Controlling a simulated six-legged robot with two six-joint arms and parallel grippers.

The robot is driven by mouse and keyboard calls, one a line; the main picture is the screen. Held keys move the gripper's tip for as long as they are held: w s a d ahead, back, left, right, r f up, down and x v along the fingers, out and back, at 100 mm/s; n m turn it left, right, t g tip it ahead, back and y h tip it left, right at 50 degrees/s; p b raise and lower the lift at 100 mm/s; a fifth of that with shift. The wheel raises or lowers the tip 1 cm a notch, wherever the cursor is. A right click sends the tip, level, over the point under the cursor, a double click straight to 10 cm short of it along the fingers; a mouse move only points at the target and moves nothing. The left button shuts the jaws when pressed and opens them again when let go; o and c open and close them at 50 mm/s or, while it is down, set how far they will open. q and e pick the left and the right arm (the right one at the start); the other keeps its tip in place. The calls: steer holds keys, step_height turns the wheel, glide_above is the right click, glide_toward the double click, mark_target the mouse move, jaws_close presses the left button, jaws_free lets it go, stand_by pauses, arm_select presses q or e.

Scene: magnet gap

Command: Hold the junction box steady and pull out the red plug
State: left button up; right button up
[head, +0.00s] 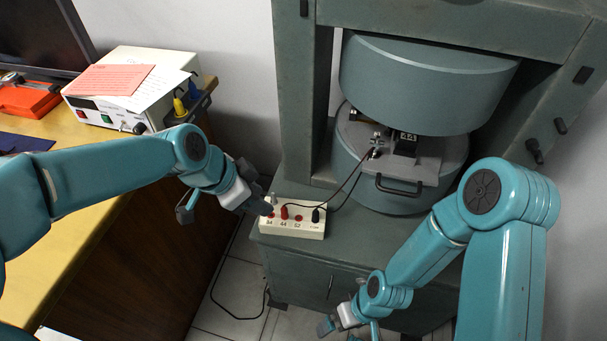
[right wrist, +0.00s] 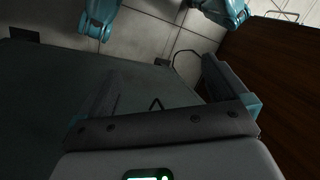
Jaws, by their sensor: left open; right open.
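The junction box (head: 292,227) is a cream block with a row of sockets, lying on the ledge of the green cabinet. The red plug (head: 284,213) stands in its top left of the middle, with a dark lead running up from it. A black plug (head: 315,215) stands near the right end. My left gripper (head: 222,205) is open at the box's left end; one finger overlaps the box's corner in the picture, and I cannot tell if they touch. My right gripper (head: 350,328) is open and empty, low in front of the cabinet; its fingers show in the right wrist view (right wrist: 160,92).
The large green magnet (head: 425,85) with a handled plate (head: 400,186) stands behind the box. A wooden desk (head: 95,195) at left carries a white instrument (head: 130,90) with papers. A black cable (head: 235,312) lies on the tiled floor between desk and cabinet.

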steer(key=w+a+r+n+t, duration=0.1)
steer(key=w+a+r+n, duration=0.4)
steer(key=r, duration=0.8)
steer(key=a+r+n+t, duration=0.1)
steer(key=a+r+n, duration=0.35)
steer(key=r, duration=0.85)
steer(key=w+a+r+n+t, duration=0.1)
steer(key=w+a+r+n, duration=0.2)
steer(key=r+n, duration=0.7)
steer(key=m+g+h, duration=0.2)
steer(key=m+h, duration=0.2)
steer(key=m, duration=0.2)
glide_above(319, 218)
steer(key=w, duration=0.2)
step_height(319, 218, down, 4)
steer(key=f, duration=1.5)
steer(key=shift+s+f, duration=0.3)
steer(key=shift+f, duration=0.1)
